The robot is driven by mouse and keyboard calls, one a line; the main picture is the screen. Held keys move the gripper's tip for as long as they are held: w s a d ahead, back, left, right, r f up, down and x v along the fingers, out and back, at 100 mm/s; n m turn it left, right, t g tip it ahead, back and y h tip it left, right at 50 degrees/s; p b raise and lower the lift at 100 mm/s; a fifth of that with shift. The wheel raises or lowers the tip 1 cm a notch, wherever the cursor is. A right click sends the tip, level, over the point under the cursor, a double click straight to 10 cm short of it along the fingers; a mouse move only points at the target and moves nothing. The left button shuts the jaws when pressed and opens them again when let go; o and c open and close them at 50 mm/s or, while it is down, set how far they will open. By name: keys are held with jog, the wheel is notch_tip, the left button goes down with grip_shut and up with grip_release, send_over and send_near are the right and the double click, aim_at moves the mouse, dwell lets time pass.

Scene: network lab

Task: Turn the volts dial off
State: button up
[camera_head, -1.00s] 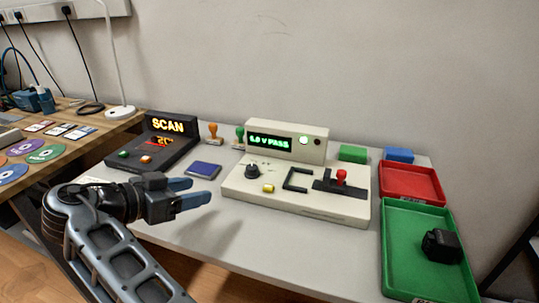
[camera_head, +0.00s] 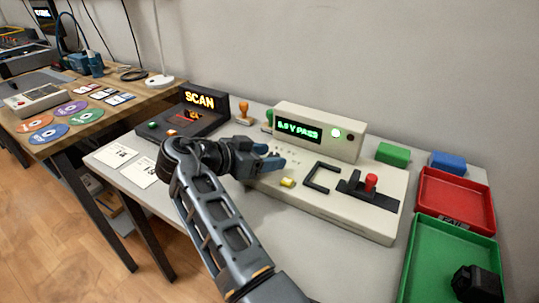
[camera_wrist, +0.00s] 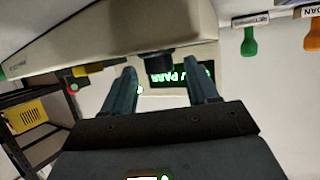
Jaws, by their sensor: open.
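The cream tester (camera_head: 370,221) stands on the white table, with a lit green display (camera_head: 297,131) that reads about "5.0 V PASS". The volts dial is hidden behind my gripper in the head view. In the wrist view the black dial (camera_wrist: 156,62) shows beyond and between my two fingertips, on the tester's panel (camera_wrist: 185,50). My gripper (camera_head: 277,155) is open and empty over the left part of the tester. Its two blue-grey fingers also show in the wrist view (camera_wrist: 163,72). I cannot tell whether they touch the dial.
On the panel are a yellow knob (camera_head: 287,182), a black bracket and a red-topped lever (camera_head: 371,181). The SCAN unit (camera_head: 188,118) stands at the left. Red (camera_head: 455,222) and green (camera_head: 412,262) trays lie at the right, with green and blue blocks behind.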

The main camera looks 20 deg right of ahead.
jog(key=shift+w+d+f, duration=0.1)
jog(key=shift+d+f, duration=0.1)
jog(key=shift+d, duration=0.2)
jog(key=shift+c, duration=0.2)
jog(key=c, duration=1)
jog(key=shift+n+t, duration=0.4)
jog(key=shift+t, duration=0.1)
jog(key=n+t+y+p, duration=0.2)
jog(key=n+t, duration=0.1)
jog(key=shift+s+d+n+t, duration=0.15)
jog(key=shift+s+n+t, duration=0.15)
jog(key=shift+s, duration=0.1)
jog(key=shift+s+d+f+n+t+y+p, duration=0.1)
jog(key=shift+n+t+y+p, duration=0.4)
jog(key=shift+n+t+y, duration=0.45)
jog(key=shift+s+f+n+t+y+p, duration=0.1)
jog(key=shift+n+t+y+p, duration=0.35)
jog(key=shift+n+t+y, duration=0.45)
jog(key=shift+n, duration=0.35)
